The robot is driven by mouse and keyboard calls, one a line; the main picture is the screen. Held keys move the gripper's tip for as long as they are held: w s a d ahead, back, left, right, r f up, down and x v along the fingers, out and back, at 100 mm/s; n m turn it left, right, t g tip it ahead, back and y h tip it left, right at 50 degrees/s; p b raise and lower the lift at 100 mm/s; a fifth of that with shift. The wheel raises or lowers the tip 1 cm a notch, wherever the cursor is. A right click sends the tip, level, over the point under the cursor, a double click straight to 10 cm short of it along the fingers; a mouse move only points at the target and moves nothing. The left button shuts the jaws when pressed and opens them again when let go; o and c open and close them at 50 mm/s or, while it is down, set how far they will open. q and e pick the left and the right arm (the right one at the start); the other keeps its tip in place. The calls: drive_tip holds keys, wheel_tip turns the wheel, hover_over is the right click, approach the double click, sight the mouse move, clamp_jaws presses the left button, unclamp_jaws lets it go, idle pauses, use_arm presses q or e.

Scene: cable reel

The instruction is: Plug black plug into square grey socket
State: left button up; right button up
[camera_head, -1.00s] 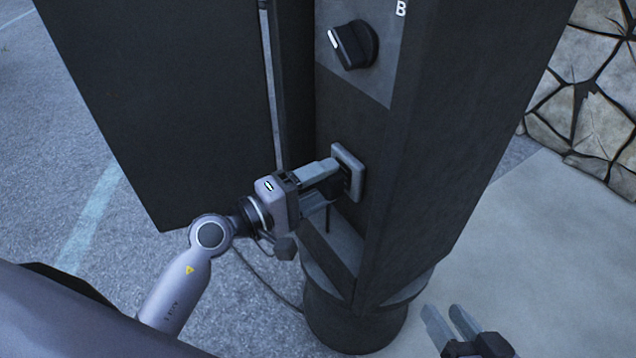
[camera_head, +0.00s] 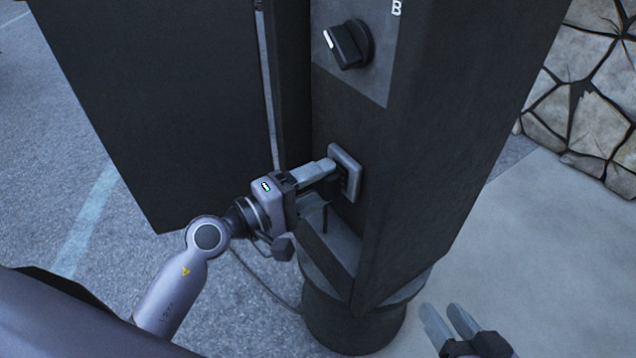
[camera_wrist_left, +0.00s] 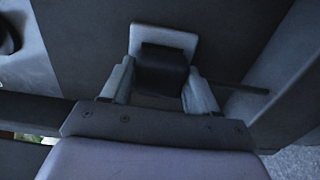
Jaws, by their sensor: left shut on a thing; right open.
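The square grey socket (camera_head: 347,173) is on the inner face of the dark cabinet, below the knob. It also shows in the left wrist view (camera_wrist_left: 163,36). The black plug (camera_wrist_left: 162,68) is between the fingers of my left gripper (camera_wrist_left: 158,90) and in front of the socket, covering its middle. In the head view my left gripper (camera_head: 325,178) is shut on the plug right at the socket, and its fingers hide most of the plug. I cannot tell how deep the plug sits. My right gripper (camera_head: 450,324) is open and empty at the lower right.
A black rotary knob (camera_head: 348,45) is above the socket. The open cabinet door (camera_head: 160,110) stands to the left of my left gripper. A ledge (camera_head: 333,250) lies below the socket. A cable (camera_head: 262,284) hangs to the ground. Open pavement (camera_head: 500,230) lies on the right.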

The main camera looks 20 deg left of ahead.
sight(318, 186)
drive_tip(key=shift+f, duration=0.25)
idle(0.7)
use_arm(q)
drive_tip(key=shift+w+d, duration=0.3)
drive_tip(key=shift+w, duration=0.1)
idle(0.4)
drive_tip(key=o, duration=1.1)
drive_tip(key=shift+c, duration=0.2)
use_arm(e)
drive_tip(key=shift+r, duration=0.1)
use_arm(q)
drive_tip(key=shift+s+a, duration=0.15)
drive_tip(key=shift+s, duration=0.05)
drive_tip(key=v, duration=0.5)
drive_tip(key=shift+s+a+f+b, duration=0.1)
drive_tip(key=shift+s+a+b, duration=0.15)
drive_tip(key=shift+b, duration=0.15)
drive_tip(key=shift+s+a, duration=0.25)
drive_tip(key=shift+s, duration=0.1)
use_arm(e)
drive_tip(key=shift+w+a+r+y, duration=0.15)
drive_tip(key=shift+a+r+y, duration=0.15)
drive_tip(key=shift+a, duration=0.15)
